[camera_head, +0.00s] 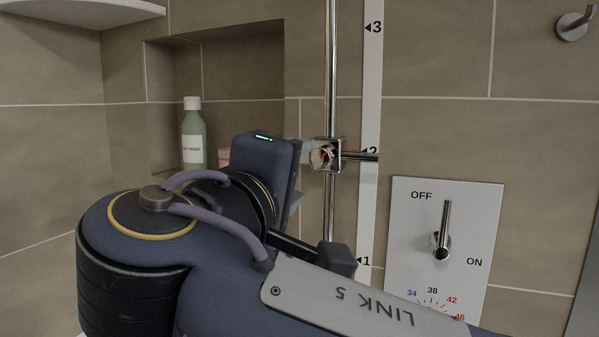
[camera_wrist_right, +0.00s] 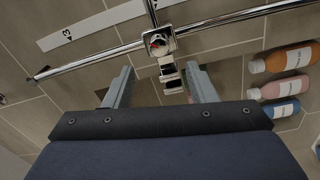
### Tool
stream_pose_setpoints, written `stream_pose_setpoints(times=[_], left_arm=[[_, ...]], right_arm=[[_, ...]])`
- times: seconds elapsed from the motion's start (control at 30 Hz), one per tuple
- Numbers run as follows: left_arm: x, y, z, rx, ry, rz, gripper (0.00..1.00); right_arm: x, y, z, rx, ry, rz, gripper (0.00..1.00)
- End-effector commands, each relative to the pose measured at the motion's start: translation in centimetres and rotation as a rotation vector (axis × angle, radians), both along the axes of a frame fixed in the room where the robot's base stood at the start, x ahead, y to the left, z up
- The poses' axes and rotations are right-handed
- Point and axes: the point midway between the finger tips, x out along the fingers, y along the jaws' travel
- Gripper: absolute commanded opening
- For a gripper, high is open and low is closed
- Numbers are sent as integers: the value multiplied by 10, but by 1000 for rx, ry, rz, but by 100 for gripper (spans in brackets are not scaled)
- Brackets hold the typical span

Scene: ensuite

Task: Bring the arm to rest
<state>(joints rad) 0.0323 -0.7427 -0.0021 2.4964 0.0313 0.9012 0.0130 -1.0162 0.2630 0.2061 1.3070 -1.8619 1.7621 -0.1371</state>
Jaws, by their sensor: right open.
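My right arm fills the lower middle of the head view. Its gripper (camera_head: 304,172) is beside the chrome slider (camera_head: 327,155) on the vertical shower rail (camera_head: 330,60). In the right wrist view the gripper (camera_wrist_right: 160,86) is open, its two grey fingers apart. The slider (camera_wrist_right: 158,42) shows beyond the fingertips, with its dark and chrome holder part (camera_wrist_right: 170,76) in the gap between them. No contact with the fingers is clear. The slider's pointer is at about mark 2 on the white scale (camera_head: 371,80). My left gripper is not in view.
A wall niche (camera_head: 245,65) holds a green bottle (camera_head: 193,140) and a partly hidden pink item (camera_head: 223,158). A shower control plate (camera_head: 405,225) with a lever (camera_head: 443,235) is at right. A hook (camera_head: 573,24) is at upper right, a shelf (camera_head: 80,12) at upper left.

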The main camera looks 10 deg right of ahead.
Motion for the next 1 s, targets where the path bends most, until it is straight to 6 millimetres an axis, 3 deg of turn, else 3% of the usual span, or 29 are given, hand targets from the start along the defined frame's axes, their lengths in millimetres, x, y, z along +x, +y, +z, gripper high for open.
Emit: stream_pose_setpoints(times=[0.23, 0.37, 0.47, 0.53, 0.63, 0.7, 0.8, 0.9, 1.0], left_arm=[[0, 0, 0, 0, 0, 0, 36], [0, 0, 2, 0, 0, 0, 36], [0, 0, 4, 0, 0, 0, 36], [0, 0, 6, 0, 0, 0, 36], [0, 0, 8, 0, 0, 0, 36], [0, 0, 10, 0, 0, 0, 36], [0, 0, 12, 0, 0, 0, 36], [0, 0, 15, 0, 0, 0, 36], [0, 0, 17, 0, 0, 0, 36]], right_arm=[[3, -5, -4, 3, 14, 0, 51], [19, -35, -33, 35, 120, 7, 51], [30, -77, -83, 109, 270, 19, 51], [30, -107, -128, 197, 390, 25, 51], [13, -143, -194, 372, 542, 25, 51], [-9, -161, -241, 528, 631, 16, 51], [-51, -173, -304, 809, 721, -13, 51], [-96, -166, -357, 1148, 741, -62, 51], [-127, -149, -389, 1447, 693, -114, 51]])
